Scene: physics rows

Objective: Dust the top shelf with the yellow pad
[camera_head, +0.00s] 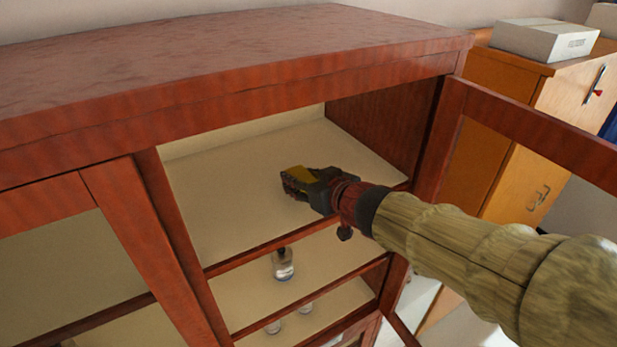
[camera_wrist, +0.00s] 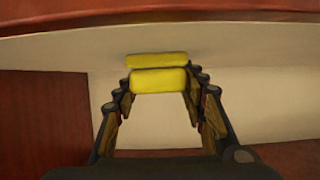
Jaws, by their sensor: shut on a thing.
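My gripper (camera_head: 303,183) reaches into the open right section of the red-brown cabinet, over the cream top shelf (camera_head: 235,195). It is shut on the yellow pad (camera_head: 301,172), which shows between the dark fingers. In the wrist view the yellow pad (camera_wrist: 158,80) spans the space between both fingers of my gripper (camera_wrist: 158,88), with a thinner yellow strip just above it in the picture. I cannot tell whether that strip is part of the pad. The shelf looks bare around the gripper. Whether the pad touches the shelf cannot be told.
The cabinet's right side wall (camera_head: 385,120) stands close behind my gripper. An open door frame (camera_head: 540,130) is at the right, near my arm. A small glass bottle (camera_head: 283,266) and other glassware stand on lower shelves. A wooden cabinet (camera_head: 540,165) carries a white box (camera_head: 545,42).

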